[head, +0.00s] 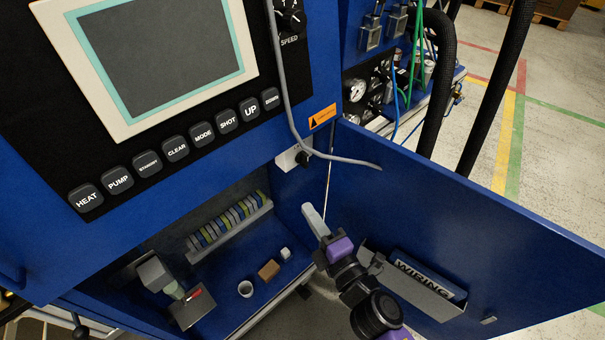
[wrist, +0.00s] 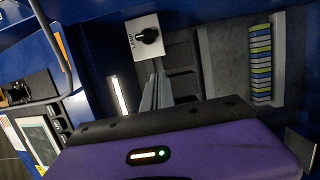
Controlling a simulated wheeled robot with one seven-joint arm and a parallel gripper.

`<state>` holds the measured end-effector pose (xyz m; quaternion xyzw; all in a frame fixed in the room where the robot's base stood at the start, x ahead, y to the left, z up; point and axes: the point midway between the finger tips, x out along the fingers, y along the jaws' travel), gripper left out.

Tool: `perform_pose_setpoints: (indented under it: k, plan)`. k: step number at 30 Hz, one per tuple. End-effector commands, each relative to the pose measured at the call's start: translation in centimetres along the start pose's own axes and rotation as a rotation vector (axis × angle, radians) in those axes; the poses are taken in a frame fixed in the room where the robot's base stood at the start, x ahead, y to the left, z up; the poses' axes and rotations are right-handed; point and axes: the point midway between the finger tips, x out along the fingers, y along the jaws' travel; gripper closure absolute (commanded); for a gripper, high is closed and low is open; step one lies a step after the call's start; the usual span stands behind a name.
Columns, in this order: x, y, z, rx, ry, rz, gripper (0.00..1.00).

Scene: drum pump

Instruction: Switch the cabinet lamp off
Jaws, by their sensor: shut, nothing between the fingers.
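The lamp switch is a black rotary knob on a pale plate, (wrist: 149,36) in the wrist view, with small lettering that looks like LAMP. In the head view the switch plate (head: 287,158) sits at the upper right of the cabinet opening, partly crossed by a grey cable. My gripper (head: 311,213) is shut and empty, below the knob and apart from it, between the cabinet opening and the open door. In the wrist view its grey fingers (wrist: 156,92) point towards the switch plate.
The open blue door (head: 450,210) with a WIRING holder (head: 415,285) stands close right of my arm. A grey cable (head: 285,90) hangs above.

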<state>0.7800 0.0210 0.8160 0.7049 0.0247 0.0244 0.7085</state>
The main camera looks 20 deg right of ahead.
Motion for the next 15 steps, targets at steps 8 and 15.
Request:
perform_pose_setpoints:
  k: [8,15]
  plan:
    - [0.1,0.0,0.0,0.003,0.000,0.001,1.00]
    - [2.7,0.3,0.0,0.004,-0.001,0.002,1.00]
